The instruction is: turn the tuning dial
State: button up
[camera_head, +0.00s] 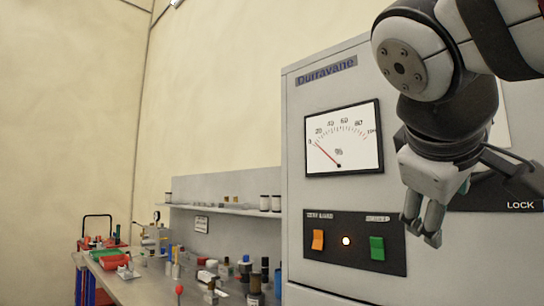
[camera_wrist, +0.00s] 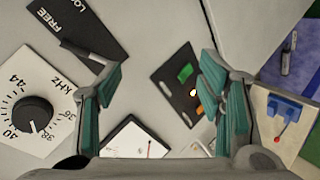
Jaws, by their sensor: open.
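The tuning dial is a black knob (camera_wrist: 32,114) with a white pointer line, on a white plate marked in kHz. It lies at the left of the wrist view, outside my left finger, with its pointer near 38. In the head view my arm hides the knob; only a sliver of white plate (camera_head: 501,125) shows behind the arm. My gripper (camera_head: 424,228) is open and empty, hanging in front of the grey cabinet (camera_head: 300,220). Its spread fingers also show in the wrist view (camera_wrist: 158,80), apart from the knob.
A needle meter (camera_head: 345,140) reads near zero. A FREE/LOCK plate (camera_wrist: 85,28) with a handle is near the dial. A cluttered bench (camera_head: 150,290) stands left.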

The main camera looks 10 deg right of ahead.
notch_tip(320, 180, up, 16)
jog(key=t+h+b, duration=0.2)
jog(key=h+b, duration=0.4)
jog(key=s+d+x, duration=0.1)
jog(key=x, duration=1.2)
jog(key=shift+w+d+r+b, duration=0.2)
jog(key=shift+r+b, duration=0.1)
jog(key=shift+r, duration=0.05)
jog(key=c, duration=1.1)
